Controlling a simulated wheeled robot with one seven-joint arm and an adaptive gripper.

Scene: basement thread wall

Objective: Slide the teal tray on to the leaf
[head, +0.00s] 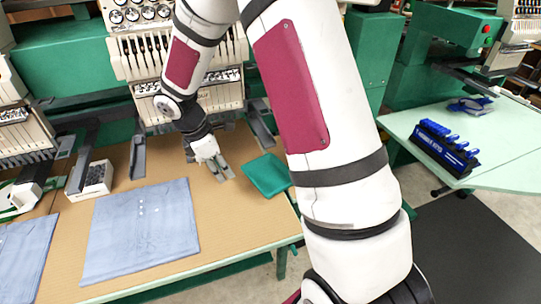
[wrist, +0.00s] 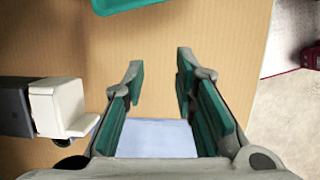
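The teal tray (head: 265,175) lies on the tan worktable near its right edge, partly hidden behind my arm. In the wrist view only a strip of the tray (wrist: 125,4) shows at the top edge. My gripper (head: 224,171) is to the left of the tray, apart from it, over the tan board. In the wrist view my gripper (wrist: 160,62) is open, with nothing between its fingertips. A pale green top (head: 510,130) stands at the right beyond my arm; I cannot tell whether it is the leaf.
Folded blue cloth (head: 140,228) lies on the worktable, with more cloth (head: 22,262) at the left. A small box (head: 90,180) sits behind it. Embroidery machines (head: 185,65) line the back. The pale green top carries a dark rack with blue items (head: 445,148).

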